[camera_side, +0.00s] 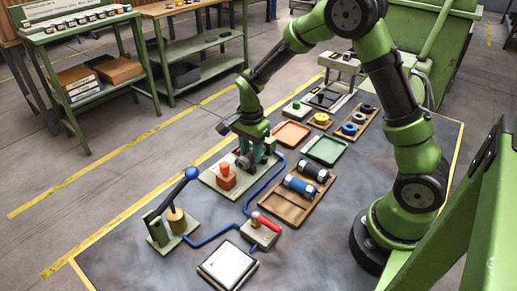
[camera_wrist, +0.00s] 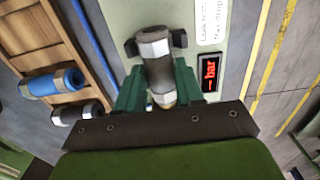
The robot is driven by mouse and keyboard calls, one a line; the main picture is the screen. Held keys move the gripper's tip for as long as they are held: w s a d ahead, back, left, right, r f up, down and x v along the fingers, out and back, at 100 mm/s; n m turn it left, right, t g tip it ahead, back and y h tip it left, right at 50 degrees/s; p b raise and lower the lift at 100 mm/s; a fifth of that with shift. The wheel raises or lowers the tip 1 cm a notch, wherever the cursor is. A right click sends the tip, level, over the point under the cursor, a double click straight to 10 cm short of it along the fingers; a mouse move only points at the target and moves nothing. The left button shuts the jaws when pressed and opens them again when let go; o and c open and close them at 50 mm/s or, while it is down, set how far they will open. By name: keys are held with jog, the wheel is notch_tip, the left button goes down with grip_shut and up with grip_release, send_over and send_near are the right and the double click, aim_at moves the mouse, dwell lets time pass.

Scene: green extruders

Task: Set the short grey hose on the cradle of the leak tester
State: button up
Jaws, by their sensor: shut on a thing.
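My gripper (camera_side: 256,158) is over the leak tester and shut on the short grey hose (camera_side: 244,163). In the wrist view the two green fingers (camera_wrist: 160,90) press on the sides of the grey hose (camera_wrist: 157,66), which has pale metallic ends. The leak tester is a pale green plate (camera_wrist: 211,75) with a label and a red "bar" display (camera_wrist: 210,72). Its dark cradle (camera_wrist: 131,47) shows an arm on each side of the hose's far end. I cannot tell whether the hose touches the cradle. In the side view the plate (camera_side: 209,181) carries an orange block (camera_side: 226,177).
A wooden tray (camera_side: 290,208) beside the tester holds a blue hose (camera_side: 300,187) and a dark hose (camera_side: 313,171). A blue tube (camera_side: 266,182) runs past the plate to a red-handled valve (camera_side: 265,222). A blue-knobbed lever (camera_side: 175,193) stands in front. Orange (camera_side: 292,134) and green (camera_side: 325,149) trays lie behind.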

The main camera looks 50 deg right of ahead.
jog(key=o, duration=1)
jog(key=shift+c, duration=0.2)
notch_tip(320, 180, up, 16)
jog(key=s+a+r+n+t+y, duration=0.1)
jog(key=s+a+r+n+t, duration=0.1)
jog(key=s+n, duration=0.5)
jog(key=s+a+r+n+t+y, duration=0.1)
jog(key=s+a+r+n+t, duration=0.2)
jog(key=s, duration=0.7)
jog(key=n+t, duration=0.2)
jog(key=n, duration=0.2)
jog(key=shift+s+a, duration=0.15)
jog(key=shift+s, duration=0.05)
